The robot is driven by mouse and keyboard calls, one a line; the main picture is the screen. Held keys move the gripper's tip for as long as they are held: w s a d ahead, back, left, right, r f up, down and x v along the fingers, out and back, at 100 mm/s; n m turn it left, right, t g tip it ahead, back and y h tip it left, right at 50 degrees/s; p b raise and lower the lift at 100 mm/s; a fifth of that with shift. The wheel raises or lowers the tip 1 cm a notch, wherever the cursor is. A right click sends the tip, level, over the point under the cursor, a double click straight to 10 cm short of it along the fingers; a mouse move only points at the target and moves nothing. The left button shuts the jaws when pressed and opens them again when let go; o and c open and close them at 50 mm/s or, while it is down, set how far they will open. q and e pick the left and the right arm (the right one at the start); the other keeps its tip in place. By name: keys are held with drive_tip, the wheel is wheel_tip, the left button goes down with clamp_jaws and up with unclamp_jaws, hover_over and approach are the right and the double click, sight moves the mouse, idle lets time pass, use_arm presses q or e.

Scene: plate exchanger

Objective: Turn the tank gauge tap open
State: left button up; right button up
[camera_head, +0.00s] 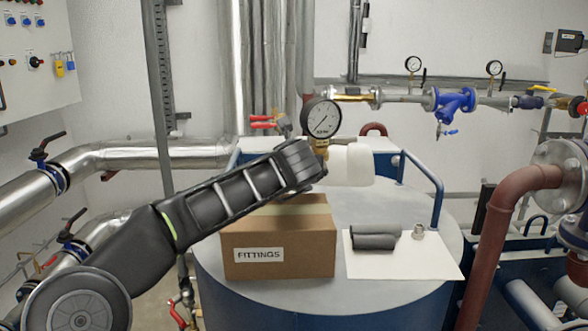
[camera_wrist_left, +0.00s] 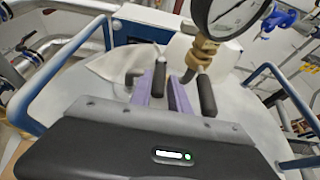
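The tank gauge (camera_head: 321,118) is a round white dial with a black rim above the blue tank (camera_head: 400,300). Its brass stem and fitting (camera_head: 322,147) show just below the dial. In the left wrist view the gauge (camera_wrist_left: 228,14) is at the top, partly cut off, with the brass fitting (camera_wrist_left: 203,50) under it. I cannot make out the tap's handle clearly. My left gripper (camera_wrist_left: 183,82) is open, its two black fingers apart with nothing seen between them, just below the brass fitting. In the head view its fingers are hidden behind my wrist. My right gripper is not in view.
A FITTINGS box (camera_head: 278,255) stands on the tank top under my left arm. Right of it, dark rolls (camera_head: 375,238) and a small metal fitting (camera_head: 418,232) lie on a white sheet (camera_head: 400,266). A blue rail (camera_head: 436,190) and red-brown pipe (camera_head: 497,220) stand at the right.

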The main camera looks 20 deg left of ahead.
use_arm(q)
clamp_jaws()
idle(1.0)
